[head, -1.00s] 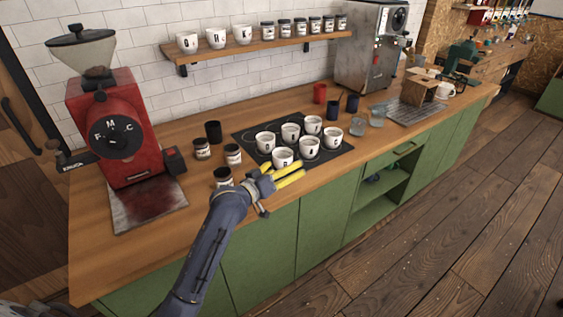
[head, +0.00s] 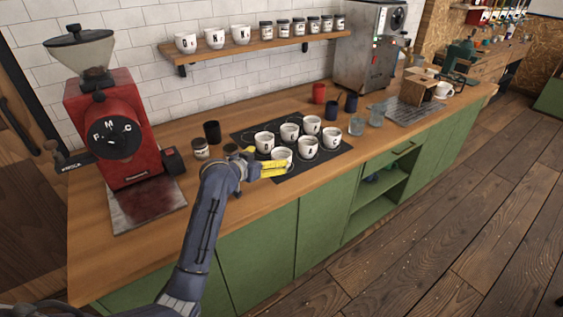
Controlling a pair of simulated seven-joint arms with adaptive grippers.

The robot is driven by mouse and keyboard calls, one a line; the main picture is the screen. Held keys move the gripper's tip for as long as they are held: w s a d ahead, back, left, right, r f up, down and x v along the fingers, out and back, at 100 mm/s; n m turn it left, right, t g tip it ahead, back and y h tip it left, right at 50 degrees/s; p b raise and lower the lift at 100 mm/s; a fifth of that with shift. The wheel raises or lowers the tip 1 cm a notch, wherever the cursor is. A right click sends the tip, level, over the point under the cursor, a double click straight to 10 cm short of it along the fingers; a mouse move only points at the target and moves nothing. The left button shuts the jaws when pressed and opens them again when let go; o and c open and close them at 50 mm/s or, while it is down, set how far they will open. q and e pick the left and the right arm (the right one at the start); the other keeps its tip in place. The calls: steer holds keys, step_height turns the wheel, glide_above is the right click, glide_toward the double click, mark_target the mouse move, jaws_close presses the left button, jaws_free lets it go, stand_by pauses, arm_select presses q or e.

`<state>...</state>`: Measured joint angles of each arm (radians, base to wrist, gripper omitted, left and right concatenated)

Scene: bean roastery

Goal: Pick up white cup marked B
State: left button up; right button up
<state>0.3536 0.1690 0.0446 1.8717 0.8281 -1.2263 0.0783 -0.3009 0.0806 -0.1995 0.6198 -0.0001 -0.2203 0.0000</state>
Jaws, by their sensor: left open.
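Several white cups with dark letters stand on the black mat (head: 335,153) on the wooden counter. The front-left cup (head: 285,154) may bear the B, but its letter is too small and covered to read surely. My left gripper (head: 268,162) is open, with yellow fingers at the left side of this cup. One finger crosses in front of the cup's lower part; the other shows to its left, close to the rear-left cup (head: 264,139). I cannot tell whether the fingers touch either cup. My right gripper is not in view.
More lettered cups (head: 214,38) and jars stand on the wall shelf (head: 255,47). A black cup (head: 212,131) and a jar (head: 201,148) stand left of the mat, near the red grinder (head: 112,130).

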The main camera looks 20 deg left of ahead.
mark_target(287, 151)
arm_select(q)
steer(key=shift+x, duration=5)
steer(key=shift+a+f, duration=0.1)
steer(key=shift+c, duration=0.3)
steer(key=c, duration=1.4)
